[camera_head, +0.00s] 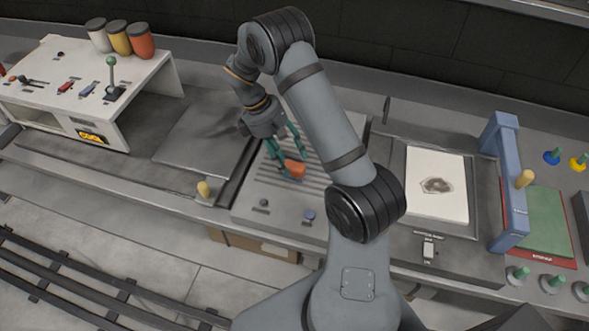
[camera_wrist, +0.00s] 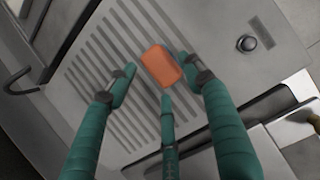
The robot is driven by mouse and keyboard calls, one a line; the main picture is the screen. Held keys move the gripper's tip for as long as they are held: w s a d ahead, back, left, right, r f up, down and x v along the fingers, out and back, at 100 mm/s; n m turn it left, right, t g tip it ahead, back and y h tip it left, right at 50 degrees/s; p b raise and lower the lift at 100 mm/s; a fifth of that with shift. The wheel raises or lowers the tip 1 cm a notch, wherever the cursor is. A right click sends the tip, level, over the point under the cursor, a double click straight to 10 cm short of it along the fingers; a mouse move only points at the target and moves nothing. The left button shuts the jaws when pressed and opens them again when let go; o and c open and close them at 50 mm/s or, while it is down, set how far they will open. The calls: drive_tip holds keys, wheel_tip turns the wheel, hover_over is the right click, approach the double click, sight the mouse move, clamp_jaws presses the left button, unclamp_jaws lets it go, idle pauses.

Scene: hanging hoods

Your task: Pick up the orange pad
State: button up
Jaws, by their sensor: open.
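The orange pad (camera_head: 294,169) lies on the ridged grey panel (camera_head: 262,186) in the middle of the bench. In the wrist view the orange pad (camera_wrist: 161,66) sits among the tips of my green fingers. My gripper (camera_head: 288,158) is open and points down at the pad. In the wrist view my gripper (camera_wrist: 155,85) has one finger to the left of the pad, one at its right edge and one just below it. I cannot tell whether any finger touches the pad. The head view shows the pad partly covered by a finger.
A white console (camera_head: 60,85) with levers stands at the left, with several coloured jars on top. A blue arch (camera_head: 508,180) and a tray with a white sheet (camera_head: 450,205) are at the right. Knobs (camera_head: 309,215) sit on the panel's front edge.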

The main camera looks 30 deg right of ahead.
sight(292, 162)
drive_tip(key=shift+x, duration=1.55)
drive_tip(key=shift+d, duration=0.1)
drive_tip(key=c, duration=0.3)
drive_tip(key=c, duration=0.7)
drive_tip(key=shift+c, duration=0.6)
drive_tip(key=shift+r, duration=0.1)
